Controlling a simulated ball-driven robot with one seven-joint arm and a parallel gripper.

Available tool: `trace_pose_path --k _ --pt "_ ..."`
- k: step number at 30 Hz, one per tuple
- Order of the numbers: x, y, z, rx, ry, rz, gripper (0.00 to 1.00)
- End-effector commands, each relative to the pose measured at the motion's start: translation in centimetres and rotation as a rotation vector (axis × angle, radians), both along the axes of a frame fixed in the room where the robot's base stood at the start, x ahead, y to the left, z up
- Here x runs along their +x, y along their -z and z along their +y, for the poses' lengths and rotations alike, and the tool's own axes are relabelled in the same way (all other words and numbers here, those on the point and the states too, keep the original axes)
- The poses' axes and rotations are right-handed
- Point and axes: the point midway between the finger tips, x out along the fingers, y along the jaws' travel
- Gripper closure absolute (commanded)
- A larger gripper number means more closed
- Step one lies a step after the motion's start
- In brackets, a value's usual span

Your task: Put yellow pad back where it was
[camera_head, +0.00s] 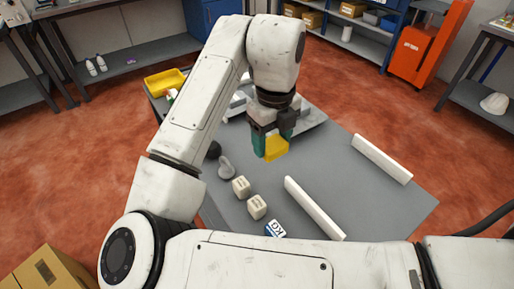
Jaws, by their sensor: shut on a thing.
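The yellow pad (275,148) is a small yellow block held at the tips of my gripper (272,143). The gripper has green fingers and points down over the grey table (335,150). It is shut on the pad. The pad appears to be above the tabletop, though its exact height is hard to tell. My arm hides part of the table's left and back side.
Two long white bars (314,208) (382,158) lie to the right. A yellow tray (165,82) sits at the back left. The table's right part is mostly clear.

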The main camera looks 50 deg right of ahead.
Motion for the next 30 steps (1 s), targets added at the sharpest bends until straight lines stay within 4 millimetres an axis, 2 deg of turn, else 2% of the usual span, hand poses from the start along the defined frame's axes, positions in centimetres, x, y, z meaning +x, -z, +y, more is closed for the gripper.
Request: trace_pose_path --k 2,5,17,18,24,30 --pt "-0.3 0.2 0.9 0.009 0.009 0.003 0.62" --pt "0.0 0.5 0.8 0.013 0.014 0.007 0.62" --pt "6.8 4.1 -4.2 0.016 0.013 0.007 0.62" --pt "7.3 4.9 -4.6 0.015 0.014 0.009 0.62" --pt "9.4 8.2 -6.1 0.014 0.013 0.006 0.62" --pt "10.3 9.5 -6.7 0.013 0.014 0.006 0.62"
